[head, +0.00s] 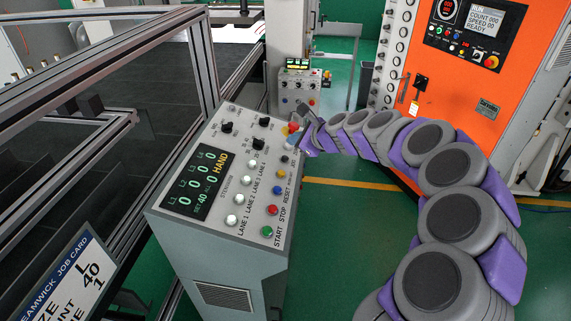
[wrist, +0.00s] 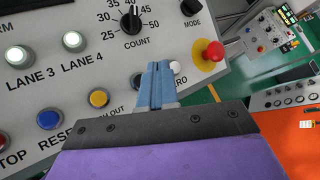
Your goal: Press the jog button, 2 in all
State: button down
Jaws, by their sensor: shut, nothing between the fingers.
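The tilted grey control panel (head: 196,206) carries a row of buttons along its right edge. No JOG label is readable in either view. In the head view, a small dark button (head: 285,159) sits above the yellow one, its label too small to read. My gripper (wrist: 157,66) is shut and empty, its blue fingers together over the panel. It hides the stretch between the yellow button (wrist: 98,98) and the white button (wrist: 178,68) marked ZERO in part. I cannot tell whether the fingertips touch the panel. The display (head: 201,184) shows HAND, SET 40 and zeros.
A red mushroom button (wrist: 212,50) stands up just right of my fingertips. Black knobs (wrist: 131,19) and lit white lane buttons (wrist: 73,41) are beyond. An orange cabinet (head: 470,90) stands right. Metal framing (head: 130,75) runs along the left.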

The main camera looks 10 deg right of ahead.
jog(key=shift+w+a+f+b, duration=0.1)
jog(key=shift+a+f+b, duration=0.2)
jog(key=shift+f, duration=0.6)
jog(key=shift+w+a+f+b, duration=0.15)
jog(key=shift+a+f, duration=0.1)
jog(key=shift+f, duration=0.65)
jog(key=shift+s, duration=0.1)
dwell(0.5)
jog(key=shift+a+f, duration=0.15)
jog(key=shift+f, duration=0.2)
jog(key=shift+a+f, duration=0.1)
jog(key=shift+f, duration=0.3)
dwell(0.7)
dwell(0.3)
jog(key=shift+s+d+r+p, duration=0.1)
jog(key=shift+d+r+p, duration=0.15)
jog(key=shift+r+p, duration=0.65)
jog(key=shift+s+d+r+p, duration=0.1)
jog(key=shift+d+r+p, duration=0.15)
jog(key=shift+r+p, duration=0.55)
jog(key=shift+s+d+r+p, duration=0.1)
jog(key=shift+d+r+p, duration=0.1)
jog(key=shift+r+p, duration=0.5)
jog(key=shift+d+r+p, duration=0.25)
jog(key=shift+r+p, duration=0.45)
jog(key=shift+r, duration=0.15)
